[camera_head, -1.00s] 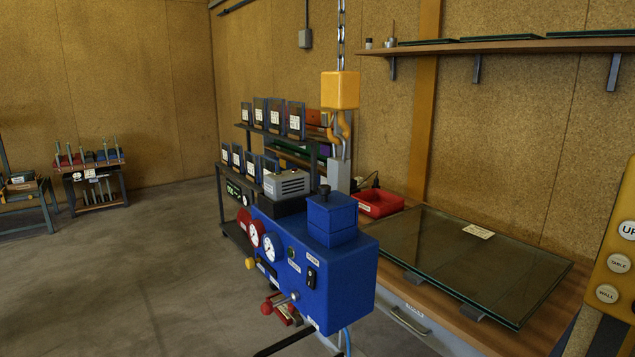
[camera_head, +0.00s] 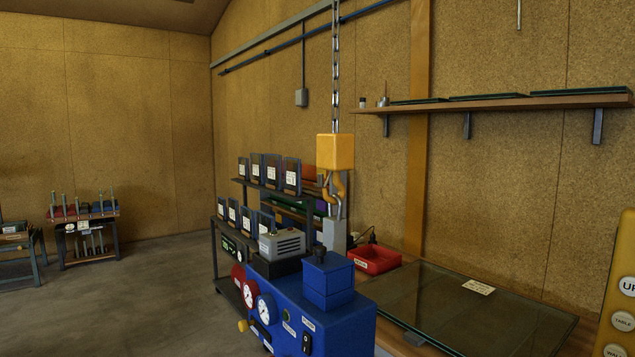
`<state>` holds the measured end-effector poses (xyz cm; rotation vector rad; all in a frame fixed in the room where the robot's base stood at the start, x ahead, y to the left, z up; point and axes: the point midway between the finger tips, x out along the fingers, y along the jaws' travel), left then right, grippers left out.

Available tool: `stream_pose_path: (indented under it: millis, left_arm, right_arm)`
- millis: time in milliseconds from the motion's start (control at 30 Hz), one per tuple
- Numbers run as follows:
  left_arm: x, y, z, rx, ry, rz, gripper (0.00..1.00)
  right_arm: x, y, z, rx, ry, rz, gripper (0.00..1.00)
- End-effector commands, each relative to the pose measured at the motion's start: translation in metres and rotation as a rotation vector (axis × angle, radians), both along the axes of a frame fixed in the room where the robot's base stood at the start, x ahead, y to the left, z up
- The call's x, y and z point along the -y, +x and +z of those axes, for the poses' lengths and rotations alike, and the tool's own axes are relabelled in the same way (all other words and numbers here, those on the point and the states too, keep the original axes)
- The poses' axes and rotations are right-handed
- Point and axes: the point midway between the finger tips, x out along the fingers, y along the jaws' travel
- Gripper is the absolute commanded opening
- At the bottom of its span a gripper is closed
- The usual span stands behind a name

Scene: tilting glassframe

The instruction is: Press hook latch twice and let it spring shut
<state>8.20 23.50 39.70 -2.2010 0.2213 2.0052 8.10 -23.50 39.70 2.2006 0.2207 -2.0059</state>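A yellow hook block (camera_head: 335,151) hangs on a chain (camera_head: 336,75) from above, near the middle of the head view. A yellow-orange hook (camera_head: 337,186) hangs under it, just above and behind the blue machine. The latch on the hook is too small to make out. A grey piece (camera_head: 335,234) shows below the hook; whether it is joined to the hook I cannot tell. Neither of my grippers is in view.
A blue machine (camera_head: 340,318) with gauges stands in front of the hook. A glass sheet (camera_head: 455,305) lies on the bench at right, beside a red tray (camera_head: 374,259). A yellow button panel (camera_head: 620,290) is at the right edge. Open floor (camera_head: 120,310) lies left.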

Motion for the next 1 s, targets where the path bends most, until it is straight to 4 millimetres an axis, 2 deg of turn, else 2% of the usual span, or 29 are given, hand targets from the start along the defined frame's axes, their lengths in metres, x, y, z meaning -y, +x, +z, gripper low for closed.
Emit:
stream_pose_path:
  millis: [33,167,1000]
  left_arm:
    - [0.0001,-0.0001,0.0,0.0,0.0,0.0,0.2]
    - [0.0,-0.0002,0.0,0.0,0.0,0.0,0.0]
    - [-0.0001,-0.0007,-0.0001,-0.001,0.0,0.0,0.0]
  right_arm:
    - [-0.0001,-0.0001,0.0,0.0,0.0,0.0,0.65]
    - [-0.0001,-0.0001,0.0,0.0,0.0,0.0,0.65]
    - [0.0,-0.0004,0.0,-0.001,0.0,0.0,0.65]
